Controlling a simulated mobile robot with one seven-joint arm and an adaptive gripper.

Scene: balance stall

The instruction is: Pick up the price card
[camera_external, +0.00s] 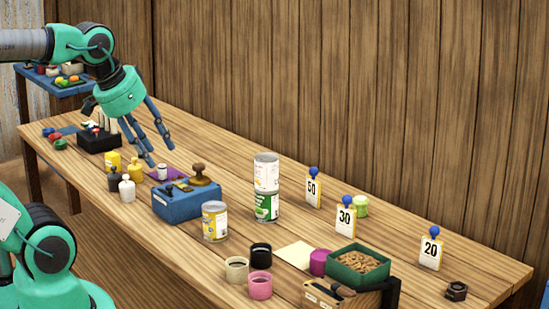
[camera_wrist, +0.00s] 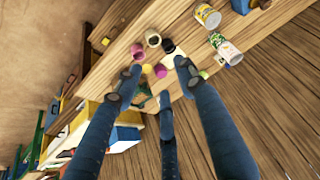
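Three white price cards with blue knobs on top stand on the wooden table in the external view. The "50" card (camera_external: 313,190) is beside the stacked cans. The "30" card (camera_external: 345,220) is to its right and nearer, and the "20" card (camera_external: 430,252) is farthest right. My gripper (camera_external: 158,148) hangs over the left part of the table, well left of all the cards. Its fingers are spread with nothing between them, as the wrist view (camera_wrist: 160,80) also shows. I cannot make out the cards in the wrist view.
Stacked cans (camera_external: 266,187), a yellow can (camera_external: 215,222) and a blue box with a stamp (camera_external: 185,204) stand between my gripper and the cards. A green tray of nuts (camera_external: 345,280) sits near the "30" card. A dark hex nut (camera_external: 456,291) lies at the right. A wooden wall closes the back.

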